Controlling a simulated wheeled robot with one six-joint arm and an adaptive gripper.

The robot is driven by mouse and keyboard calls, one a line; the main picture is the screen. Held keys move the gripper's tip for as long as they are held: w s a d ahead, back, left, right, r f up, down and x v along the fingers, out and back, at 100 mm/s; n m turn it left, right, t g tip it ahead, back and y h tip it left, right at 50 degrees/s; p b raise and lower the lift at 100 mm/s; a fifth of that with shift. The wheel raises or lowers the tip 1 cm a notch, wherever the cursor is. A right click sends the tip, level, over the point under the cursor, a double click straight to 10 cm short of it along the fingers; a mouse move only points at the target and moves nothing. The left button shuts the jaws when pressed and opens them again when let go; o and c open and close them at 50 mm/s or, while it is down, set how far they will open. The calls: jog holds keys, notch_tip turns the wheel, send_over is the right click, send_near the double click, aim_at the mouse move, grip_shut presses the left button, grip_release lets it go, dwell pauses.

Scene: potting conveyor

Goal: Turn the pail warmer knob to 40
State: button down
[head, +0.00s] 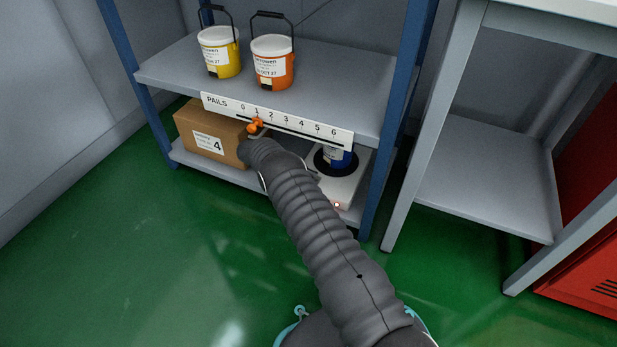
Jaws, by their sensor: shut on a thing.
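The pail warmer (345,192) is a pale flat plate on the lower shelf, with a small red light (337,204) at its front. A blue pail (337,159) stands on it over a round black pad. My grey ribbed arm reaches up from the bottom and covers the warmer's left and front side. I cannot see the warmer's knob or its setting. My gripper's fingers are hidden behind the arm, so I cannot see what they hold.
Yellow (222,61) and orange (273,71) pails stand above. A "PAILS" scale (305,124) has an orange slider (256,126) near 1. A blue post (378,170) bounds the right; green floor lies clear at left.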

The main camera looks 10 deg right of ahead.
jog(key=c, duration=0.9)
grip_release()
jog(key=shift+s+d, duration=0.1)
jog(key=shift+o, duration=0.2)
jog(key=shift+n+t, duration=0.3)
